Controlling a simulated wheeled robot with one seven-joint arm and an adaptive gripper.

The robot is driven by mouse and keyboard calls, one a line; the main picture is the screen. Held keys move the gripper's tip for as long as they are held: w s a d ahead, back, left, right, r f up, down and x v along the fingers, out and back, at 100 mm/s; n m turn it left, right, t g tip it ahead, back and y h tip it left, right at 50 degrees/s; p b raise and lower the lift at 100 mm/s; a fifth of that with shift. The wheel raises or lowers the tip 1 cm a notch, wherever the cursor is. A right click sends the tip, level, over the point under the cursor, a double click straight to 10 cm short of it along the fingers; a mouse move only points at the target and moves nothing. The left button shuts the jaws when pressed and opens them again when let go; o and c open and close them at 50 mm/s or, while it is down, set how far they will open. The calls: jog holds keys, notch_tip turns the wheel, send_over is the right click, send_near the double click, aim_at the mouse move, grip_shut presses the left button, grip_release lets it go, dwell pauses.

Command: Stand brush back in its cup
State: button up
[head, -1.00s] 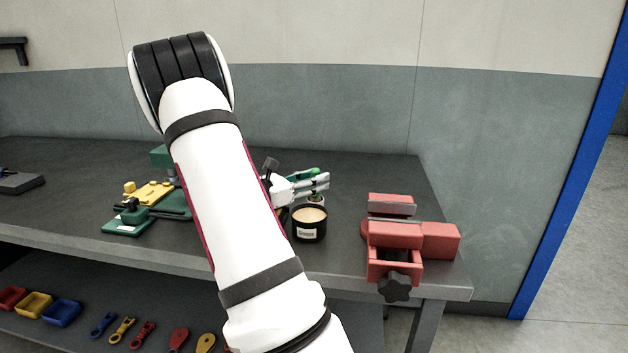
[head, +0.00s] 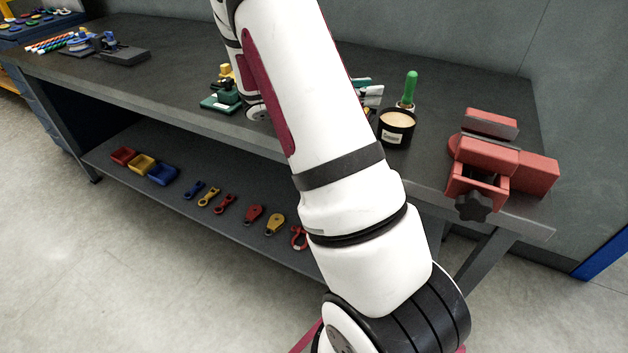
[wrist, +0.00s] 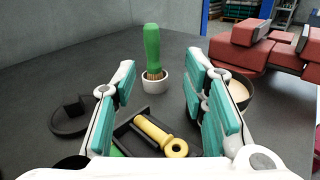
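The green-handled brush (head: 411,86) stands upright behind the grease tin. In the wrist view the brush (wrist: 152,48) has its handle up and its tan bristles down in the small white cup (wrist: 155,84). The cup also shows partly in the head view (head: 404,106). My gripper (wrist: 166,78) is open and empty, its teal-padded fingers spread wide. The brush and cup are beyond the fingertips, seen through the gap between them, and look apart from both. In the head view my arm hides most of the gripper.
A black grease tin (head: 397,128) stands in front of the cup. A red vise (head: 490,165) sits at the bench's right end. A yellow-and-black tool (wrist: 160,135) lies beneath the fingers, and a black holder (wrist: 74,115) stands left.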

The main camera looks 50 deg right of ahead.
jog(key=s+a+r+m+t+y, duration=0.1)
jog(key=s+a+m+t+y, duration=0.2)
jog(key=a, duration=0.9)
jog(key=s+a+r+m+t+y, duration=0.1)
jog(key=s+a+m+t+y, duration=0.3)
jog(key=a, duration=0.9)
jog(key=s+a+r+m+t+y, duration=0.2)
jog(key=s+a+m+t+y, duration=0.1)
jog(key=s+a+y, duration=0.5)
jog(key=s+a+m, duration=0.1)
jog(key=s+a, duration=0.2)
jog(key=a, duration=0.2)
jog(key=shift+a, duration=0.25)
notch_tip(320, 180, up, 14)
jog(key=t+p, duration=0.3)
jog(key=p, duration=0.9)
jog(key=shift+d, duration=0.25)
